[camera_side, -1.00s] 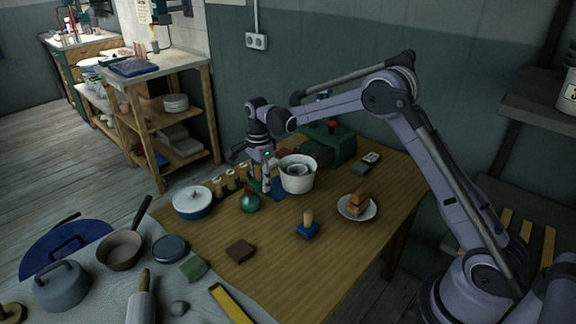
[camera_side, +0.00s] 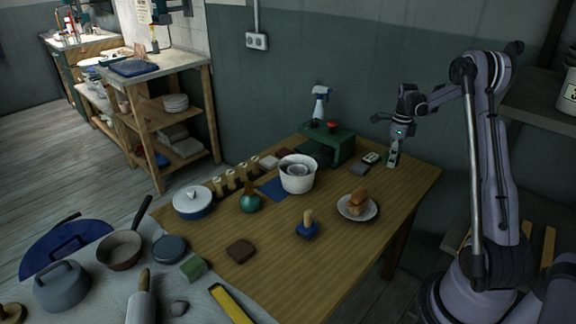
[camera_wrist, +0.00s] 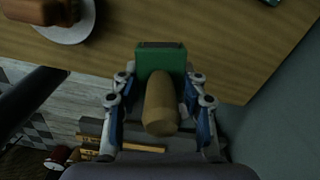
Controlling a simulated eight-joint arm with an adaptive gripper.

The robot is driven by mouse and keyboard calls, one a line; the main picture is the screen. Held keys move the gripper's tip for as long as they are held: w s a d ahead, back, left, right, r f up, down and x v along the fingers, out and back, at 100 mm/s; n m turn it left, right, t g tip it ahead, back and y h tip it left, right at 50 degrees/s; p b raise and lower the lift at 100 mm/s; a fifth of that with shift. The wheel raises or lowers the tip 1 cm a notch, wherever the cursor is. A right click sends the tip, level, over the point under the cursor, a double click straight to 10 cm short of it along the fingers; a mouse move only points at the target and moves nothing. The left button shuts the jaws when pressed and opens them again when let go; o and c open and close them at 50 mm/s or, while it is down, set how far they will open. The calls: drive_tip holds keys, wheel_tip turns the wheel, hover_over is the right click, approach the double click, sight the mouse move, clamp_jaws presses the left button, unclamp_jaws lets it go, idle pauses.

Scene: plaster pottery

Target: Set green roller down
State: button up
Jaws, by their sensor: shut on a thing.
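The green roller (camera_wrist: 165,61) has a green block-like head and a tan wooden handle (camera_wrist: 160,104). In the wrist view it sits between the two fingers of my gripper (camera_wrist: 160,90), which is shut on it. In the side view my gripper (camera_side: 393,158) is at the far right end of the wooden table (camera_side: 270,278), right of the small dark and light items. The roller is too small there to make out clearly. I cannot tell from the side view how far its lower end is from the tabletop.
A plate with brown blocks (camera_side: 357,204) stands nearer the front, also at upper left in the wrist view (camera_wrist: 70,32). A green machine (camera_side: 335,143), a white pot (camera_side: 297,175) and a blue-based stamp (camera_side: 308,227) stand further left. The table's right edge is close.

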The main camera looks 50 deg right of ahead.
drive_tip(key=s+d+m, duration=0.3)
drive_tip(key=s+d, duration=0.1)
drive_tip(key=s, duration=0.4)
hover_over(381, 182)
wheel_tip(381, 182, down, 7)
drive_tip(key=shift+s+a, duration=0.1)
drive_tip(key=shift+f, duration=2)
drive_tip(key=shift+f, duration=0.35)
drive_tip(key=shift+f, duration=0.15)
clamp_jaws()
drive_tip(key=shift+f, duration=0.2)
drive_tip(key=o, duration=1.2)
unclamp_jaws()
drive_tip(key=shift+c, duration=0.2)
